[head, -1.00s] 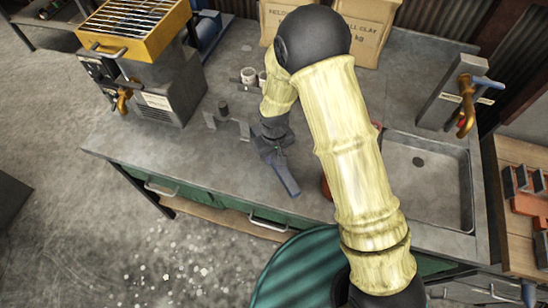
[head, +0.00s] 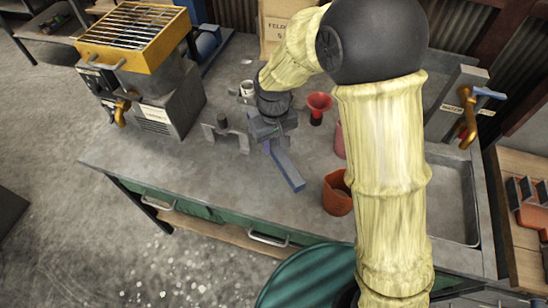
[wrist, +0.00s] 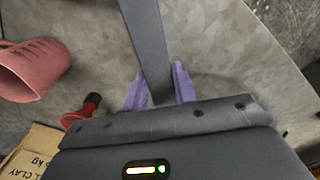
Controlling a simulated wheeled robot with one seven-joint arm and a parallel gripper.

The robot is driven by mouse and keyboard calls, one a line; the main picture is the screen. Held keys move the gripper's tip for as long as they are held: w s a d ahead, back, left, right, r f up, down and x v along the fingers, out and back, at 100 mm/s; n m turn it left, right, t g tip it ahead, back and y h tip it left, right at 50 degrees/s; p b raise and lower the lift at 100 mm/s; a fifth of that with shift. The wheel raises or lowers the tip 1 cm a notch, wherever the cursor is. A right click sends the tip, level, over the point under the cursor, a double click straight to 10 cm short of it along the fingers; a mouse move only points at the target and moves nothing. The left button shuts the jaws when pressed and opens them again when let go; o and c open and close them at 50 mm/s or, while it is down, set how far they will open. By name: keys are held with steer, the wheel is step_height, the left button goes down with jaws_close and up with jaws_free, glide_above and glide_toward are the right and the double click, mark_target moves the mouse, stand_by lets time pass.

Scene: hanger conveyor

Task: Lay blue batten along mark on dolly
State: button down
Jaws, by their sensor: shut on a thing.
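The blue batten (head: 287,170) is a long, straight bar above the grey worktop in the head view, slanting down to the right. My gripper (head: 267,145) is shut on its far end. In the wrist view the batten (wrist: 147,40) looks grey-blue and runs up out of the top edge from between my purple fingers (wrist: 160,88). I cannot tell how far it is above the worktop. I cannot make out the dolly or its mark in either view.
A small grey stand (head: 224,134) is left of my gripper. A green round thing (head: 315,277) is in front.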

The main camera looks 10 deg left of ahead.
mark_target(273, 145)
step_height(273, 145, up, 5)
steer(key=shift+w, duration=0.1)
stand_by(0.4)
steer(key=shift+s+f, duration=0.1)
steer(key=shift+s, duration=0.15)
